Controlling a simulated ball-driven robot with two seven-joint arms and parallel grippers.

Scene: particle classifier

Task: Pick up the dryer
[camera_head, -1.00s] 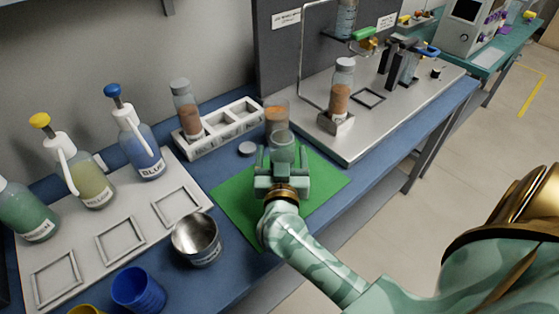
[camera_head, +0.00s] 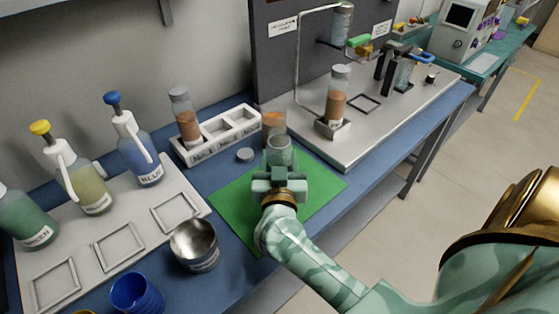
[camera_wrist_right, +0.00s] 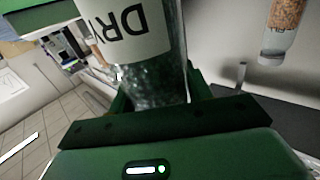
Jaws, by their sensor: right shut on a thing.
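The dryer (camera_head: 279,147) is a clear glass bottle between the fingers of my right gripper (camera_head: 279,162), over the green mat (camera_head: 231,199). In the right wrist view its white label (camera_wrist_right: 128,30) with upside-down letters "DR" fills the top, and clear grains (camera_wrist_right: 150,80) show below it. My right gripper is shut on the dryer and the bottle looks upright. I cannot tell whether its base is clear of the mat, as the gripper hides it. My left gripper is not in view.
A jar of orange grains (camera_head: 274,123) stands just behind the dryer, with a small grey lid (camera_head: 245,155) beside it. A white rack (camera_head: 217,134), a steel beaker (camera_head: 195,244), pump bottles (camera_head: 137,147) and a metal stand (camera_head: 398,116) surround the mat.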

